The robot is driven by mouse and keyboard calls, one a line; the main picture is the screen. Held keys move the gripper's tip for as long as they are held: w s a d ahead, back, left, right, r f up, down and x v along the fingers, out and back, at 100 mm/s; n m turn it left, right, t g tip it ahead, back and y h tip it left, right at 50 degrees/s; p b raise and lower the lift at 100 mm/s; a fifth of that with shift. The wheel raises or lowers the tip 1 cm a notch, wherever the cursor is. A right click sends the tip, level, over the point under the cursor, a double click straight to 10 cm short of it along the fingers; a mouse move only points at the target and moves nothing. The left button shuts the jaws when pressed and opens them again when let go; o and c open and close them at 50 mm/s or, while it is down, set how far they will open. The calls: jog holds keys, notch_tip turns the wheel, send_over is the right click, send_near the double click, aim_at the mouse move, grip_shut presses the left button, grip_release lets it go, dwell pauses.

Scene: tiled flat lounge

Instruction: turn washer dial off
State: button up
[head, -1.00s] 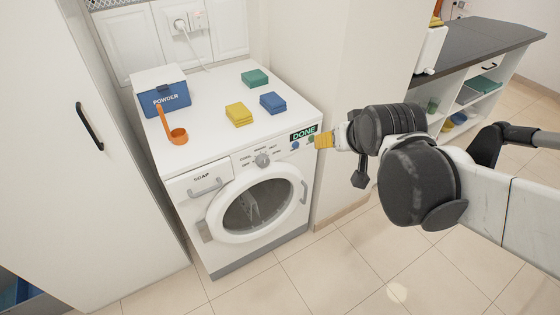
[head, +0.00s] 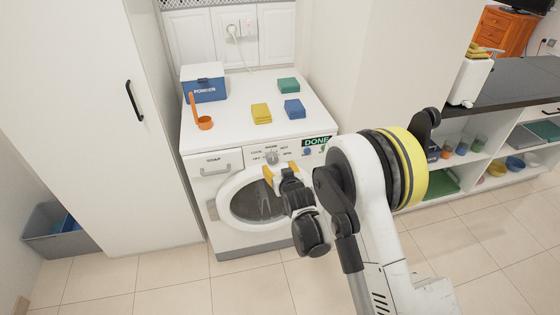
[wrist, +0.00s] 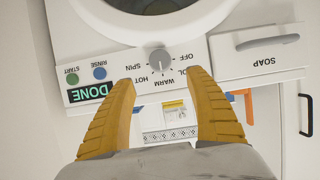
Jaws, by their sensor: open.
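The washer (head: 232,236) is white with a round door. Its grey dial (head: 271,157) sits on the front panel above the door. In the wrist view the picture is upside down, and the dial (wrist: 160,60) has labels OFF, COOL, WARM, HOT and SPIN around it. Its pale mark appears to point toward WARM. My gripper (head: 279,169) has yellow fingers, is open and empty, and is in front of the panel just below the dial in the head view. In the wrist view the fingers (wrist: 162,76) spread either side of the dial, apart from it.
A DONE display (head: 316,141), a blue RINSE button (wrist: 100,73) and a green START button (wrist: 71,79) are beside the dial. The SOAP drawer (wrist: 258,52) is on its other side. A powder box (head: 204,88), orange scoop (head: 205,123) and folded cloths are on top.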

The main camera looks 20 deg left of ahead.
aim_at(273, 160)
jog(key=b+x, duration=0.3)
jog(key=x, duration=0.7)
jog(key=shift+s+f, duration=0.1)
jog(key=shift+w+a+f+b, duration=0.1)
jog(key=shift+w+a+b, duration=0.15)
jog(key=shift+w+b, duration=0.15)
jog(key=c, duration=1.2)
jog(key=shift+c, duration=0.2)
